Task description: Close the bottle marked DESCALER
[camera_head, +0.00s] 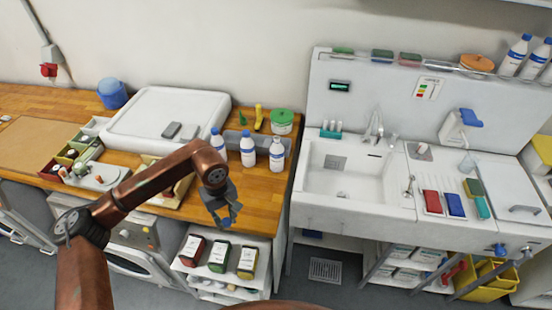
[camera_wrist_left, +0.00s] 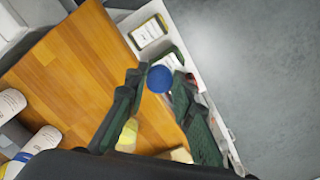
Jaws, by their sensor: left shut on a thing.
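My left gripper (camera_head: 228,216) hangs in front of the counter edge, above the shelf of boxes. Its fingers are shut on a small round blue cap (camera_wrist_left: 160,79), which shows between the fingertips in the left wrist view. Three white bottles with blue labels stand upright on the counter behind the gripper: a left one (camera_head: 218,144), a middle one (camera_head: 248,153) and a right one (camera_head: 277,157). I cannot read which is marked DESCALER. White bottles also show at the lower left of the left wrist view (camera_wrist_left: 44,141). My right gripper is not in view.
A grey bin (camera_head: 262,141) stands behind the bottles, with a green-lidded tub (camera_head: 282,121) nearby. Boxes (camera_head: 219,257) fill the shelf below the counter (camera_head: 262,207). The sink (camera_head: 342,174) is to the right. The counter's front right corner is clear.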

